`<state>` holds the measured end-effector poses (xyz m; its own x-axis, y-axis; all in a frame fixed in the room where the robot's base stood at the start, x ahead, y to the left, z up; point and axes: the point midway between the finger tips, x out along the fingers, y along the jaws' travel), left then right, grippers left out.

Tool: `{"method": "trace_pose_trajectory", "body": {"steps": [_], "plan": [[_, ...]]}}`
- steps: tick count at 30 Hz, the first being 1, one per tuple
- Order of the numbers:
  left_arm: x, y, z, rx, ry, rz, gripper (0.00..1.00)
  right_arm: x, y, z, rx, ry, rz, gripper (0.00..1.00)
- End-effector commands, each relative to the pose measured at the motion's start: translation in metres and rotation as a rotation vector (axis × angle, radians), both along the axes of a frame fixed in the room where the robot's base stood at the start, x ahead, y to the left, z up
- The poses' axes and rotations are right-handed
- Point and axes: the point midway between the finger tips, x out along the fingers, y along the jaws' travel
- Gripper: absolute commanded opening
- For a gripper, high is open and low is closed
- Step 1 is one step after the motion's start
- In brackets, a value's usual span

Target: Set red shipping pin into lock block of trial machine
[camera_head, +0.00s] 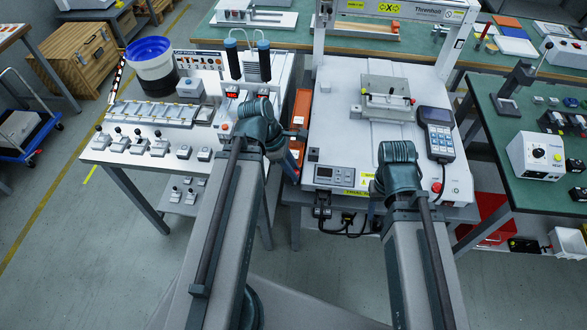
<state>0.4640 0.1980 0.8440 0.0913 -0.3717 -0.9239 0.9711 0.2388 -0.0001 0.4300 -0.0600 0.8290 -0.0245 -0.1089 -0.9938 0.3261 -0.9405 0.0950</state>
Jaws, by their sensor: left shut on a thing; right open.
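The trial machine appears to be the white gantry unit (337,117) right of centre, with a metal fixture plate (380,84) on its deck. I cannot make out which part is the lock block. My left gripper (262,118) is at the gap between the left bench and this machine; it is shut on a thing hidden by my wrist. I cannot identify the red shipping pin in this view. My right gripper (397,160) is over the front right of the machine, before the fixture. It is open, and its fingertips are mostly hidden by my wrist.
A handheld pendant (440,136) lies at the machine's right edge. An orange bin (301,108) stands in the gap left of the machine. A green table (492,113) stands to the right.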

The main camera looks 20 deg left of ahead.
Motion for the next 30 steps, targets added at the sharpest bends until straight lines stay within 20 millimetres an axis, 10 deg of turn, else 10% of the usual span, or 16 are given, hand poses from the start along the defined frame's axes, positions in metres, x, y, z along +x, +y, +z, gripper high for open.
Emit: {"method": "trace_pose_trajectory", "body": {"steps": [30], "plan": [[0.0,0.0,0.043,0.0,0.0,0.0,0.0,0.0,0.0,0.043,0.0,0.0,0.0,0.5]]}}
